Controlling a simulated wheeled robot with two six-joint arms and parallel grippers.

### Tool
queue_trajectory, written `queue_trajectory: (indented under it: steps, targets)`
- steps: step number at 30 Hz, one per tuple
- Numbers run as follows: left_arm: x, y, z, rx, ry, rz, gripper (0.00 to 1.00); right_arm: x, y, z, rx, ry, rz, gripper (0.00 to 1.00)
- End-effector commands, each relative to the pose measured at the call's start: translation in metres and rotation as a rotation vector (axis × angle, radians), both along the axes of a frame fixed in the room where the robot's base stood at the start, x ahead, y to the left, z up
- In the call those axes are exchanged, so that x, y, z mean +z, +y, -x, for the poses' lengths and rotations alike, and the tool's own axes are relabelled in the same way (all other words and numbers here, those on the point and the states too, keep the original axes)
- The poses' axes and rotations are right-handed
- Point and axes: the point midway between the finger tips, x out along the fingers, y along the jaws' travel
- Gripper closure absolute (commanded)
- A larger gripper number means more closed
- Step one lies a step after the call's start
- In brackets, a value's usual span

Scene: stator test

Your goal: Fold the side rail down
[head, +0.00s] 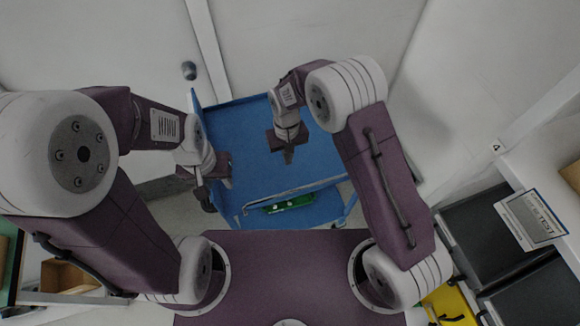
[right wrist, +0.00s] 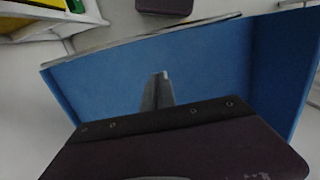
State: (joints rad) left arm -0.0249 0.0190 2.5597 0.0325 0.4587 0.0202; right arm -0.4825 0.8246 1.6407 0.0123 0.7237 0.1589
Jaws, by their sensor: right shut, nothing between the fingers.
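A blue cart (head: 245,125) stands in front of me, its flat blue top showing. A thin light metal rail (head: 295,189) runs along the cart's near edge; a pale strip along the tray edge also shows in the right wrist view (right wrist: 150,33). A raised blue edge stands at the cart's left side (head: 194,102). My right gripper (head: 288,157) is over the middle of the cart top, fingers shut and empty; its fingertips also show in the right wrist view (right wrist: 163,75). My left gripper (head: 199,180) is at the cart's left edge, its fingers too unclear to read.
A green item (head: 288,204) lies on the cart's lower level. Dark bins (head: 490,230) and a yellow bin (head: 448,303) stand at the right, with a labelled sign (head: 533,217) by them. A cardboard box (head: 70,277) is at lower left. A white wall with a round knob (head: 189,70) is behind.

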Motion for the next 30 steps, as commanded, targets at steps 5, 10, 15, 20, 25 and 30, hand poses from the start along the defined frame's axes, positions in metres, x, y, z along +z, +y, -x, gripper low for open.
queue_trajectory:
  steps: [5,10,15,20,25,30]
  targets:
    - [-0.046,0.0,0.0,0.0,0.0,0.0,0.64,-0.052,-0.001,0.003,0.0,0.002,0.001,1.0]
    - [-0.075,0.0,0.001,0.0,0.001,0.0,0.64,-0.087,-0.002,0.004,0.0,0.001,0.0,1.0]
    - [-0.074,0.0,0.0,0.0,0.0,0.0,0.64,-0.083,-0.01,0.03,0.0,0.001,0.0,1.0]
    - [-0.076,0.0,0.0,0.0,0.0,0.0,0.64,-0.084,-0.013,0.04,0.0,0.001,0.0,1.0]
    - [-0.076,0.0,0.0,0.0,0.0,0.0,0.64,-0.083,-0.014,0.042,0.0,0.001,0.0,1.0]
    - [-0.076,0.0,0.0,0.0,0.0,0.0,0.64,-0.083,-0.014,0.041,0.0,0.0,0.0,1.0]
